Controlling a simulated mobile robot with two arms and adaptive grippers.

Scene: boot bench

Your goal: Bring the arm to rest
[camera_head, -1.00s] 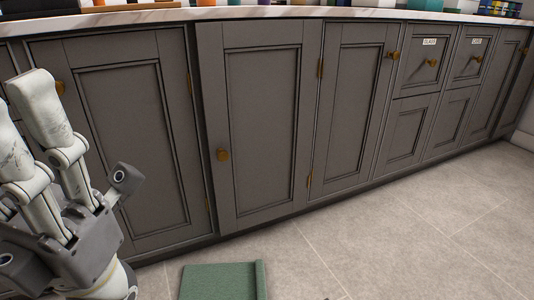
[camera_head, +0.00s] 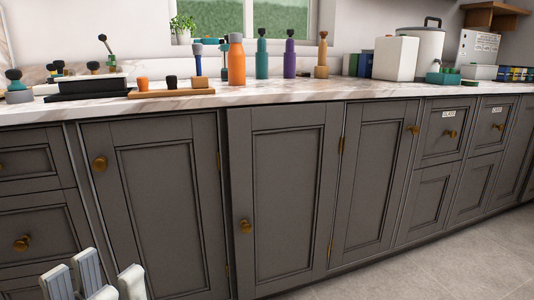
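My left gripper (camera_head: 94,281) is at the bottom left edge of the head view, in front of the grey lower cabinets. Only the tops of its pale grey and white fingers show. The rest of it is cut off by the frame, so I cannot tell whether it is open or shut. I see nothing held in the part that shows. My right gripper is not in view.
Grey cabinets (camera_head: 283,190) with brass knobs run across the view, under a marble counter (camera_head: 290,92). On it stand an orange bottle (camera_head: 236,60), several coloured brushes, a wooden board (camera_head: 171,92) and a white box (camera_head: 396,58). Tiled floor (camera_head: 440,270) is clear at bottom right.

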